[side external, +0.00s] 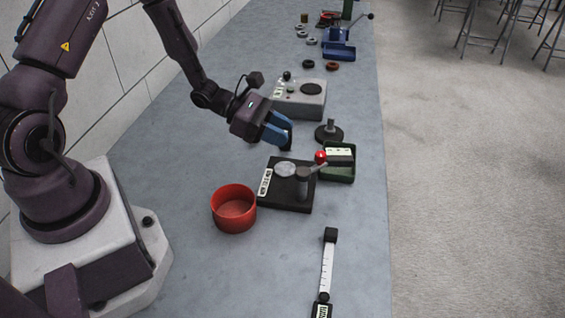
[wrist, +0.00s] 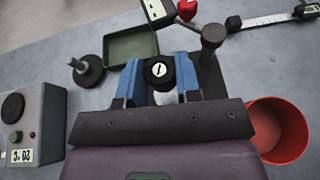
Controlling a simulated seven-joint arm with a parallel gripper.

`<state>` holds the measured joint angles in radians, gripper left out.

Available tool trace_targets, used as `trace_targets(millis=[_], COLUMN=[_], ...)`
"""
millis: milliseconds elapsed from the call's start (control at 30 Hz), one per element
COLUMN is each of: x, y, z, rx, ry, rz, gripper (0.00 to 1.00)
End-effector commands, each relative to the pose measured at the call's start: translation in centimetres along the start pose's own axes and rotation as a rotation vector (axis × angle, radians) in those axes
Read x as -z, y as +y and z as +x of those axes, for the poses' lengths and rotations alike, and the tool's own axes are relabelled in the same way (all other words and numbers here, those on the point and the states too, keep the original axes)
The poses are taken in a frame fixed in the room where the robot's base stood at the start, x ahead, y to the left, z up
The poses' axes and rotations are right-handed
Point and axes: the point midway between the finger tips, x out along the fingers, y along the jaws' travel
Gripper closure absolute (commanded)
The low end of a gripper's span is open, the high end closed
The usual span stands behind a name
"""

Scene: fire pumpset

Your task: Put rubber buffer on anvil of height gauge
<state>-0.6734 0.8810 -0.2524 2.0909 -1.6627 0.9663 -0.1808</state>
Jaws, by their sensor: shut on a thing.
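My gripper (side external: 279,134) has blue fingers and is shut on a black round rubber buffer. The height gauge (side external: 272,203) looks to be the black labelled base with a post and a red-knobbed lever (side external: 320,157). Its pale round anvil (side external: 286,169) is bare in the side view. My gripper is above the bench, behind the anvil and apart from it.
A red bowl (side external: 233,208) stands left of the gauge. Behind are a black disc with a post (side external: 328,132) and a grey box (side external: 300,100). A scale strip (side external: 327,270) lies in front.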

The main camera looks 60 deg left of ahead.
Motion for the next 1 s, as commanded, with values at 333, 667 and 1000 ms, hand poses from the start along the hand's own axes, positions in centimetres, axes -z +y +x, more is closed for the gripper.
trace_targets(millis=[333, 667, 1000], x=[4.2, 7.1, 7.3], y=[0.3, 0.4, 0.4], z=[1.8, 2.9, 3.0], rx=[-0.002, -0.003, -0.004], ry=[0.006, 0.006, 0.006], rz=[0.0, 0.002, 0.002], gripper=[0.91, 0.91, 0.64])
